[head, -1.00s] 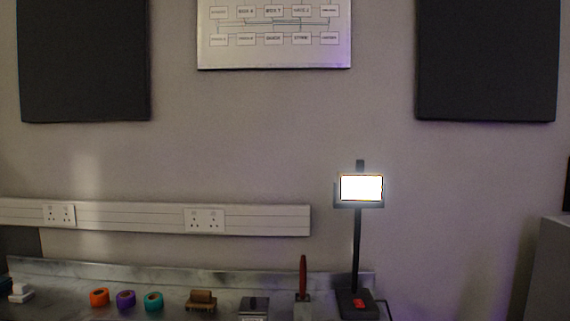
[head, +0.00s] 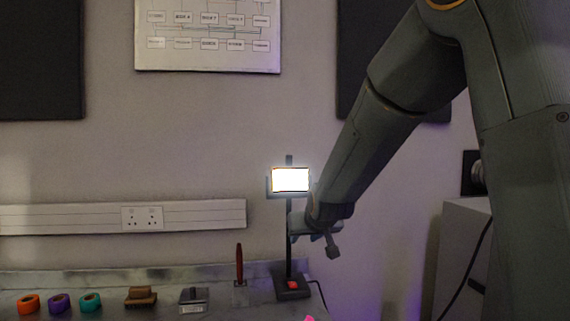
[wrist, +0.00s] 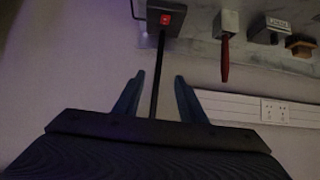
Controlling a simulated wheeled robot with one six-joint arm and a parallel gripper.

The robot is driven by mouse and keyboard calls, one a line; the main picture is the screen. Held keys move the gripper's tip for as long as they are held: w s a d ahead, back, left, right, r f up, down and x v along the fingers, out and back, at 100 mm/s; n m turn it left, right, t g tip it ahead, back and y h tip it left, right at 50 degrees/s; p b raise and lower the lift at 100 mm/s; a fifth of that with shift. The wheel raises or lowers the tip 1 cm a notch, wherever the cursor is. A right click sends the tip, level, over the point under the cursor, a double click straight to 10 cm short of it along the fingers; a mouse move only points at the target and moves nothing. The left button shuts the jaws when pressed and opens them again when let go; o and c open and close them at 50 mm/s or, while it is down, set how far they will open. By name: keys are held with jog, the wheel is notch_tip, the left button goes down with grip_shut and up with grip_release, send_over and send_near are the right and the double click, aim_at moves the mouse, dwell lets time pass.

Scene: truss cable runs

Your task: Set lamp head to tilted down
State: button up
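The lamp stands on the bench with its bright lit head (head: 290,179) at the top of a thin dark post (head: 289,235). The lit face points towards the head camera. The lamp's dark base has a red switch (head: 292,285); the switch also shows in the wrist view (wrist: 165,19). My gripper (head: 318,238) is just right of the post, below the lamp head. In the wrist view my gripper (wrist: 157,76) is open, and the post appears between its two fingers; I cannot tell its depth. The lamp head is not visible in the wrist view.
A red-handled tool (head: 239,262) stands left of the lamp, with a grey block (head: 193,300), a brown brush (head: 140,296) and tape rolls (head: 60,303) further left. A socket rail (head: 190,214) runs along the wall. A grey cabinet (head: 460,235) stands right, behind my arm.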

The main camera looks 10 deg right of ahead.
jog(key=w+r+t+b, duration=0.1)
jog(key=w+r+t, duration=0.3)
jog(key=w+r, duration=0.65)
jog(key=t, duration=0.3)
send_near(289, 156)
jog(key=w, duration=0.4)
jog(key=shift+w+d+f+p, duration=0.1)
jog(key=shift+w+p, duration=0.35)
jog(key=shift+w, duration=1.35)
jog(key=shift+w+f+p, duration=0.1)
jog(key=shift+w+p, duration=0.35)
jog(key=shift+w, duration=1.35)
grip_shut()
